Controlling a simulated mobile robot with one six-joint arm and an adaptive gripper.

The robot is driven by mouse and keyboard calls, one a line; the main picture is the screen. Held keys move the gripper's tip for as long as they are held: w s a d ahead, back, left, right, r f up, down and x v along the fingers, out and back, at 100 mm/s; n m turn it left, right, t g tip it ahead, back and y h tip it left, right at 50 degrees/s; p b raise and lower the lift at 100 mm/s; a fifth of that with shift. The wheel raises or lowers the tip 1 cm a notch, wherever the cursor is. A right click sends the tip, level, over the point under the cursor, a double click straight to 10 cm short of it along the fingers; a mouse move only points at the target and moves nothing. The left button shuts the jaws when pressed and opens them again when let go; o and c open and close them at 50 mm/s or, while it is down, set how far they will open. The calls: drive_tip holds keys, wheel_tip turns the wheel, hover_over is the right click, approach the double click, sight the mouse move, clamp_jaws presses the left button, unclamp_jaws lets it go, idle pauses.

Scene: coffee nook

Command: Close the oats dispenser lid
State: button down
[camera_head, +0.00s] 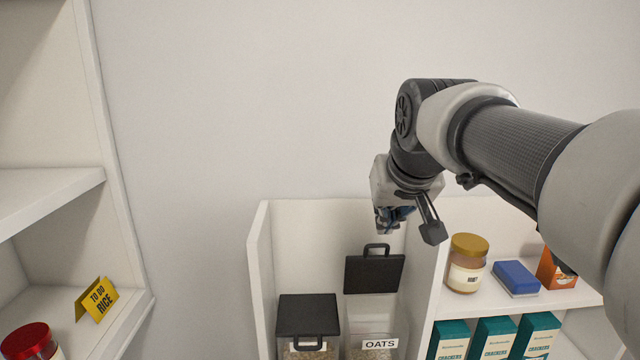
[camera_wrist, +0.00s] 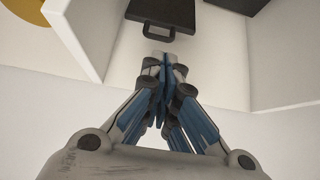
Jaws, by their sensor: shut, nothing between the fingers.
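The oats dispenser (camera_head: 374,347) is a clear bin with an "OATS" label, standing in the white cubby. Its dark lid (camera_head: 374,273) stands raised at the back, with a loop handle at its top edge. In the wrist view the lid (camera_wrist: 161,14) shows at the top, its handle pointing toward my gripper. My gripper (camera_head: 392,228) is shut and empty, above the lid and apart from it. In the wrist view the fingers of my gripper (camera_wrist: 163,62) meet just short of the handle. The lower part of the oats dispenser is cut off by the frame edge.
Left of the oats stands another dispenser with a shut dark lid (camera_head: 308,315). The cubby's right wall (camera_head: 427,270) is close by. Beyond it are a gold-lidded jar (camera_head: 467,263), a blue box (camera_head: 516,278) and teal boxes (camera_head: 494,338). A yellow sign (camera_head: 97,298) stands far left.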

sight(375, 244)
drive_tip(key=x, duration=0.3)
drive_tip(key=w+x, duration=0.1)
drive_tip(key=x, duration=0.2)
drive_tip(key=r+p+x, duration=0.1)
drive_tip(key=x, duration=0.2)
drive_tip(key=shift+w+f, duration=0.1)
drive_tip(key=shift+w, duration=0.25)
drive_tip(key=shift+s+f+b, duration=0.1)
drive_tip(key=shift+f+b, duration=0.05)
drive_tip(key=shift+b, duration=0.55)
drive_tip(key=shift+s+t+b, duration=0.4)
drive_tip(key=shift+s+b, duration=0.05)
drive_tip(key=shift+s, duration=0.2)
drive_tip(key=shift+w+b, duration=0.1)
drive_tip(key=shift+b, duration=0.25)
